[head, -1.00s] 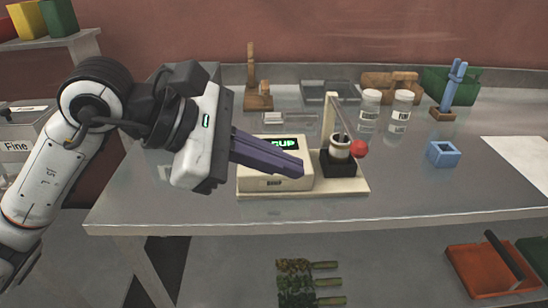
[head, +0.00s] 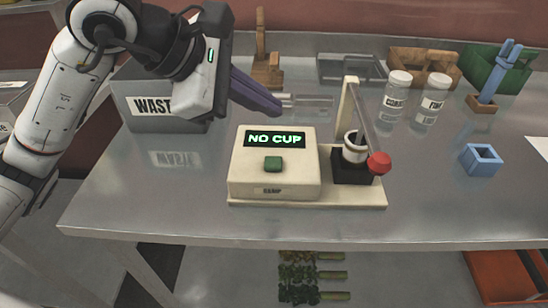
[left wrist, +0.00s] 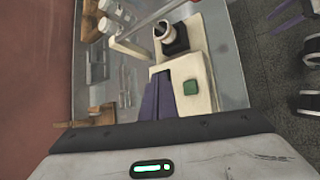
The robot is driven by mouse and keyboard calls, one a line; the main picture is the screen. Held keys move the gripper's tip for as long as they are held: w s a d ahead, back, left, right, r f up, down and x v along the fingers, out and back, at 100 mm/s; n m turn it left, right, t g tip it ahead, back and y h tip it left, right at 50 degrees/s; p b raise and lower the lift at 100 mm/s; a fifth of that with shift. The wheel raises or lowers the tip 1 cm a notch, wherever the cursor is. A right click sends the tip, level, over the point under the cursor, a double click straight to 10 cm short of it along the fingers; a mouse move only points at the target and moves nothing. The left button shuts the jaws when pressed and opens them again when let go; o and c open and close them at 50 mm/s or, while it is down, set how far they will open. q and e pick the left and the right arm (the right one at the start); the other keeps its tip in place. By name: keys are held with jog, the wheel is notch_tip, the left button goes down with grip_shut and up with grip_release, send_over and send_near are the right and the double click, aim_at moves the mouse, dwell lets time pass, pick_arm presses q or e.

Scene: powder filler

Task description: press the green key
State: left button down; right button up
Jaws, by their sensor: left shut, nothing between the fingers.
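In the left wrist view the key (left wrist: 190,87) shows on the box, to the right of the purple fingers (left wrist: 160,80). A lever with a red knob (head: 379,163) stands to the right of the box, by a black holder (head: 352,166) with a white-and-dark cup-like piece.
A grey waste bin (head: 165,108) stands at the left. Two labelled jars (head: 396,95), a wooden stand (head: 266,70), a blue square holder (head: 480,159) and a green bin (head: 492,66) stand behind and to the right. The table's front is clear.

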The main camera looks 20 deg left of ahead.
pick_arm(q)
jog(key=b, duration=0.6)
send_over(267, 164)
notch_tip(267, 164, down, 8)
jog(key=shift+f, duration=0.45)
pick_arm(e)
jog(key=f, duration=0.1)
jog(key=w+a+f, duration=0.1)
jog(key=f, duration=0.2)
jog(key=shift+w+a+f, duration=0.1)
jog(key=shift+w+a, duration=0.1)
jog(key=shift+w, duration=0.05)
jog(key=shift+s+d+f, duration=0.1)
jog(key=shift+d+f, duration=0.15)
jog(key=shift+a+r, duration=0.1)
jog(key=shift+r, duration=0.1)
